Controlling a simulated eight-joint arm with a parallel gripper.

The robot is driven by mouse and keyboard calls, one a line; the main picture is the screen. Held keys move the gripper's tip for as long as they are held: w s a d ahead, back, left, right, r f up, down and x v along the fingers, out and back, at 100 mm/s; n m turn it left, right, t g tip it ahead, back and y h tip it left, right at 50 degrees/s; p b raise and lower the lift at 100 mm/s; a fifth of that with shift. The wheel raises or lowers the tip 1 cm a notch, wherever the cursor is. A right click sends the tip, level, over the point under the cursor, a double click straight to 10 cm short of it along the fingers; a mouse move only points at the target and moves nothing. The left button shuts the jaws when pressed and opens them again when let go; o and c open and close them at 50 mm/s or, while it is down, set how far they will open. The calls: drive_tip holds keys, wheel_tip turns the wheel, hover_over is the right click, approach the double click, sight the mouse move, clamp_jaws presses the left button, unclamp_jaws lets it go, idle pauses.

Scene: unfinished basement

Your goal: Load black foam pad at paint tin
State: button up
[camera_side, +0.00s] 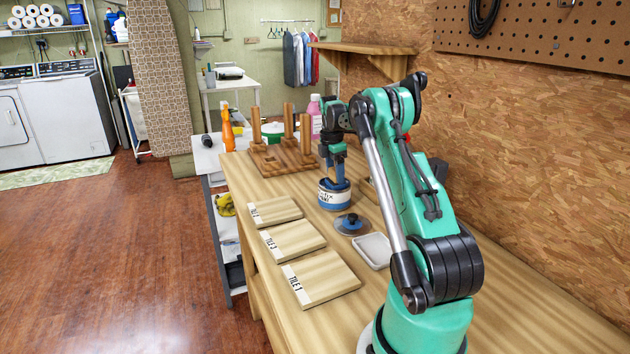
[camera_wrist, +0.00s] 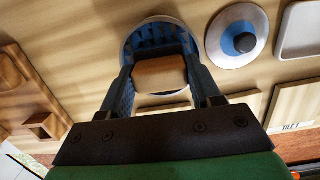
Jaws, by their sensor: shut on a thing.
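In the wrist view, my gripper (camera_wrist: 160,50) is shut on a tan-brown block (camera_wrist: 160,73), and the tin's round rim (camera_wrist: 128,42) shows behind the fingers.
A round lid with a dark knob (camera_side: 350,224) and a white tray (camera_side: 373,250) lie close in front of the tin. Wooden tiles (camera_side: 318,280) lie along the left edge. A wooden peg rack (camera_side: 283,157) and bottles stand behind. A chipboard wall (camera_side: 520,150) bounds the right.

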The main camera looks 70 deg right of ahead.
idle(0.3)
drive_tip(key=shift+r, duration=3.45)
drive_tip(key=w+a+r+m, duration=0.15)
drive_tip(key=w+a, duration=0.25)
drive_tip(key=a, duration=0.5)
drive_tip(key=w+a+r+m, duration=0.15)
drive_tip(key=w+a, duration=0.25)
drive_tip(key=a, duration=0.4)
drive_tip(key=w+a+m, duration=0.2)
drive_tip(key=w+a, duration=0.2)
drive_tip(key=a, duration=0.5)
drive_tip(key=s+a+m+y, duration=0.1)
drive_tip(key=a+m, duration=0.3)
drive_tip(key=a, duration=0.9)
drive_tip(key=shift+s+a+r, duration=0.15)
drive_tip(key=shift+s+r, duration=0.3)
drive_tip(key=shift+s, duration=0.25)
